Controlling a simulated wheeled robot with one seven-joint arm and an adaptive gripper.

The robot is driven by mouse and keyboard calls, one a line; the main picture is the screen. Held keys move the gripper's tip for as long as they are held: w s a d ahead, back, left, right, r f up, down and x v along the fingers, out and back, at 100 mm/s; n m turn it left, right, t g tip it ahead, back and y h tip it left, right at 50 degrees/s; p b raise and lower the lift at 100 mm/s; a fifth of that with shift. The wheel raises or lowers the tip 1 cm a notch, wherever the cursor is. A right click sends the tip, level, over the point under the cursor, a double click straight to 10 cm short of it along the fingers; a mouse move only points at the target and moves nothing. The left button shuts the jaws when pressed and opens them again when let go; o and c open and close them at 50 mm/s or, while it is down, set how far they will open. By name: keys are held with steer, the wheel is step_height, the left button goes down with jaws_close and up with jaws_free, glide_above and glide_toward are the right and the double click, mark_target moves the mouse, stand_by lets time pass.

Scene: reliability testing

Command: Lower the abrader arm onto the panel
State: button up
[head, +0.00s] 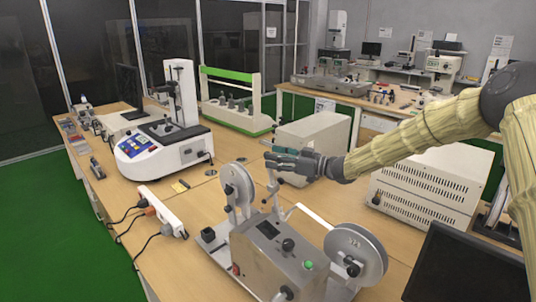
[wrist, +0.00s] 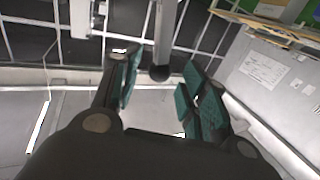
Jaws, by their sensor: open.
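The abrasion tester (head: 275,260) stands at the front of the bench, a grey metal box with a reel at each end. A thin upright metal arm (head: 274,196), which I take to be the abrader arm, rises from it close to my gripper. My gripper (head: 272,158) is above the tester, between its reels in the picture, fingers pointing left. In the wrist view a metal bar ending in a black ball (wrist: 160,73) lies between the teal finger pads, with gaps on both sides. My gripper is open and empty. I cannot clearly make out the panel.
A white power strip (head: 163,211) with cables lies left of the tester. A white instrument with a blue panel (head: 160,150) stands behind it. A grey box (head: 312,145) is behind my gripper, and a dark monitor (head: 470,265) is at right.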

steer(key=shift+x, duration=1.65)
steer(key=shift+c, duration=0.2)
jaws_close()
